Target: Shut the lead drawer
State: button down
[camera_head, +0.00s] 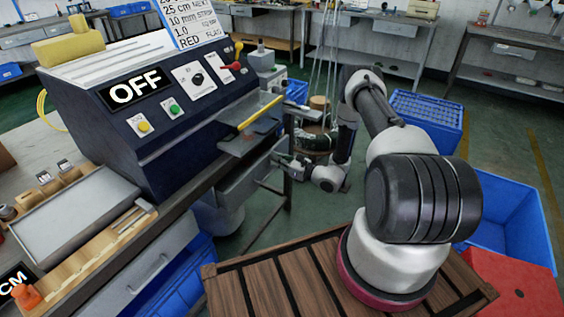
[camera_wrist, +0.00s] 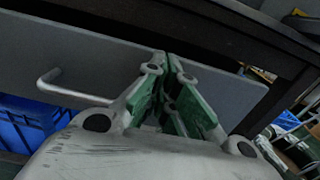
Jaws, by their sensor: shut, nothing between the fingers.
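A grey drawer front (camera_wrist: 100,58) with a bar handle (camera_wrist: 62,88) fills much of the wrist view, under the dark bench edge. My gripper (camera_wrist: 167,58) is shut and empty, its fingertips close together at the drawer front, right of the handle. I cannot tell whether they touch it. In the head view my gripper (camera_head: 281,160) is small, beside a grey drawer (camera_head: 228,190) that sticks out under the machine end of the bench. Another grey drawer front with a handle (camera_head: 150,268) shows nearer, at lower left. Neither drawer's inside shows clearly.
The dark machine (camera_head: 150,110) with an OFF display stands on the bench. Blue crates (camera_head: 505,215) and a red box (camera_head: 515,280) lie at right. A blue bin (camera_wrist: 28,122) is below the drawer. Green floor is open behind my arm.

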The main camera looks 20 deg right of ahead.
aim_at(266, 155)
jog(key=shift+w+a, duration=0.1)
jog(key=x, duration=0.5)
jog(key=shift+w+r, duration=0.1)
dwell(0.3)
